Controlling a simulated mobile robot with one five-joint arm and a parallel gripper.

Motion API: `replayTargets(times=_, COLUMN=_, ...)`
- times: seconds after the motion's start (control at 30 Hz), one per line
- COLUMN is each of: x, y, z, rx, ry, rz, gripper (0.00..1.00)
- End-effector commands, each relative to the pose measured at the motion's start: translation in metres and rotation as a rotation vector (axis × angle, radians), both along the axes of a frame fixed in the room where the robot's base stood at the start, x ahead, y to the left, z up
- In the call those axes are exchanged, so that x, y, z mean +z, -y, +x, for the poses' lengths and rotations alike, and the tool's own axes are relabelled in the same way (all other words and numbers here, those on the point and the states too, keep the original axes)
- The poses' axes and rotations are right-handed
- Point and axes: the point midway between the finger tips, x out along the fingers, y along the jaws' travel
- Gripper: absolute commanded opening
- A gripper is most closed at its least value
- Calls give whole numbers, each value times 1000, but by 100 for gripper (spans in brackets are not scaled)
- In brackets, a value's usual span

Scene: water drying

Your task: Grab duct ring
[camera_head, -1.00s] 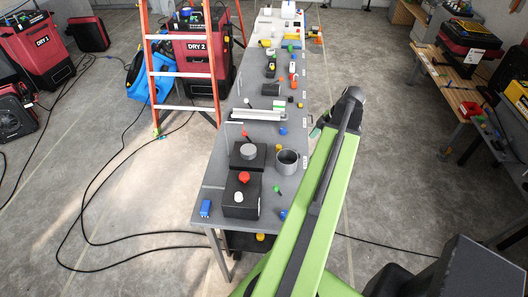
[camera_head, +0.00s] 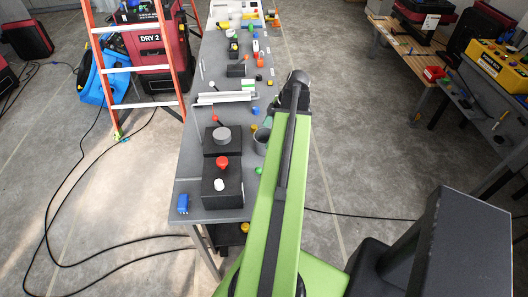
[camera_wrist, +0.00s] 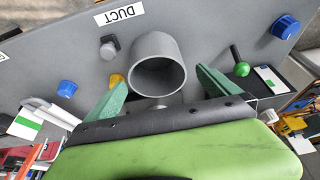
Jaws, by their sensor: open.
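The duct ring (camera_wrist: 158,66) is a grey, open cylinder in the wrist view, by a white label reading DUCT (camera_wrist: 120,13). In the head view the ring (camera_head: 261,139) stands near the right edge of the grey table, partly covered by my green arm. My gripper (camera_wrist: 160,80) is open in the wrist view, with one green finger on each side of the ring. The ring appears between the fingers, and I see no clear contact. In the head view most of my gripper is hidden behind the arm.
The table (camera_head: 190,160) holds black boxes with a red knob (camera_head: 222,163) and a grey knob. Around the ring are a green-knobbed lever (camera_wrist: 241,68), blue knobs (camera_wrist: 285,27) and a grey knob (camera_wrist: 109,46). An orange ladder (camera_head: 101,68) stands left of the table.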

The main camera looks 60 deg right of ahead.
Motion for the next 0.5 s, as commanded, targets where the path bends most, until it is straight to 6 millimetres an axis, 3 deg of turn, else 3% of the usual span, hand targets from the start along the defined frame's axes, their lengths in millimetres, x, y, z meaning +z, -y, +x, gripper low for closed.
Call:
replayTargets(times=0.03, x=-15, y=-2, z=3, rx=1, ry=0, rz=0, gripper=100)
replayTargets(times=0.27, x=-16, y=-4, z=6, rx=0, ry=0, rz=0, gripper=100)
replayTargets(times=0.5, x=-54, y=-7, z=19, rx=2, ry=0, rz=-1, gripper=100)
